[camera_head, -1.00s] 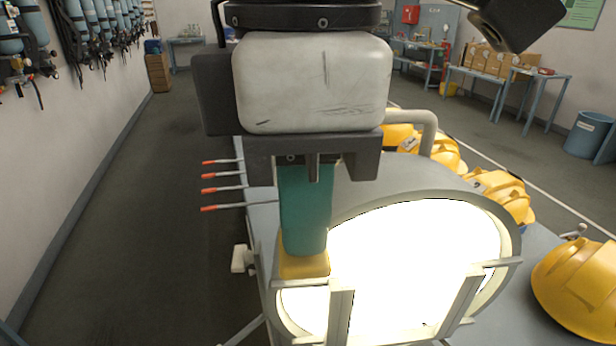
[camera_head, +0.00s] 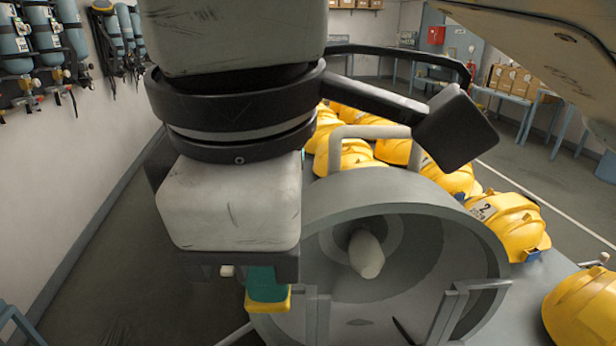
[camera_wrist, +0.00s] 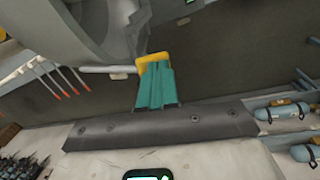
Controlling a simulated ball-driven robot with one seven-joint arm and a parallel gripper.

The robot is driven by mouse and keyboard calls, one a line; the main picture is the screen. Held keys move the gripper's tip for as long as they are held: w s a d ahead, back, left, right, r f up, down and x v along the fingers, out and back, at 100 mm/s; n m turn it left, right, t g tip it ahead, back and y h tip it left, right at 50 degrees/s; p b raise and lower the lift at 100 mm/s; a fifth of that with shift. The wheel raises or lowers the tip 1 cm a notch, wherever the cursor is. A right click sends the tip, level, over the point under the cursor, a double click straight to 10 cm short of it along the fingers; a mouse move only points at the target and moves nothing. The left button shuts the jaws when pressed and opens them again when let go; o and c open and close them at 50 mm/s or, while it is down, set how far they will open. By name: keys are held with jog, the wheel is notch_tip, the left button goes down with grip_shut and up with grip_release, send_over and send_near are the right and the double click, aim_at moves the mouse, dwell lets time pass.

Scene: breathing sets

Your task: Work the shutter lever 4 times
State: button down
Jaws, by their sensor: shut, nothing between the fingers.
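The searchlight drum (camera_head: 400,205) is a large grey open-fronted cylinder, its lamp bulb (camera_head: 366,253) visible and unlit. Its grey side fills the upper left of the wrist view (camera_wrist: 110,25). A pale rod (camera_wrist: 105,69), likely the shutter lever, runs beside the drum to my gripper's tips in the wrist view. A small pale block (camera_wrist: 120,76) shows just below it. My gripper (camera_head: 268,300) has teal fingers with yellow tips and is shut and empty at the drum's left front. Its tips (camera_wrist: 152,60) are at the rod's end; I cannot tell whether they touch.
Several yellow helmets (camera_head: 503,222) stand behind and right of the drum on the grey bench. Several orange-tipped rods (camera_wrist: 60,85) stick out in the wrist view. Breathing cylinders (camera_head: 55,40) hang on the left wall. The floor left of the bench is clear.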

jog(key=shift+r+p, duration=0.75)
jog(key=shift+p, duration=0.05)
